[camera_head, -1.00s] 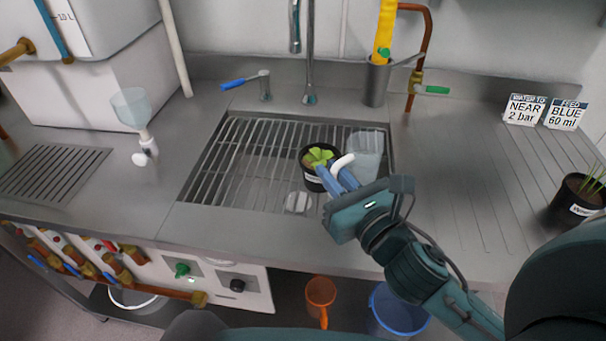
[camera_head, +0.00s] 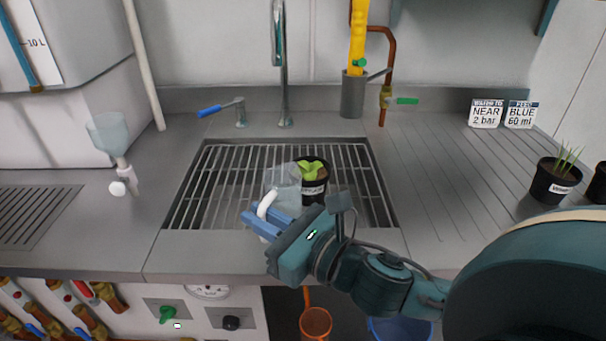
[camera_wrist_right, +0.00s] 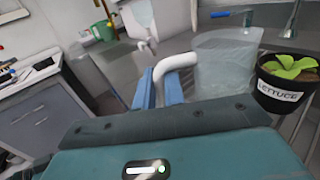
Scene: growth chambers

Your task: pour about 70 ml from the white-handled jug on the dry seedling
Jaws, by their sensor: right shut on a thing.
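My right gripper (camera_head: 262,219) is shut on the white handle (camera_head: 267,203) of a clear jug (camera_head: 281,182). The jug is held over the sink grate, just left of and partly in front of a black pot with a light-green seedling (camera_head: 311,170). In the right wrist view the jug (camera_wrist_right: 225,68) looks near upright and its handle (camera_wrist_right: 176,63) is between the blue fingers. There the pot's label reads LETTUCE (camera_wrist_right: 278,92). No stream of water shows, and the water level cannot be read. My left gripper is out of view.
The tap (camera_head: 283,75) stands behind the sink grate (camera_head: 220,165). Black pots with grassy seedlings (camera_head: 553,182) stand on the right drainboard, below two signs (camera_head: 503,113). The drainboard (camera_head: 430,160) is mostly clear.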

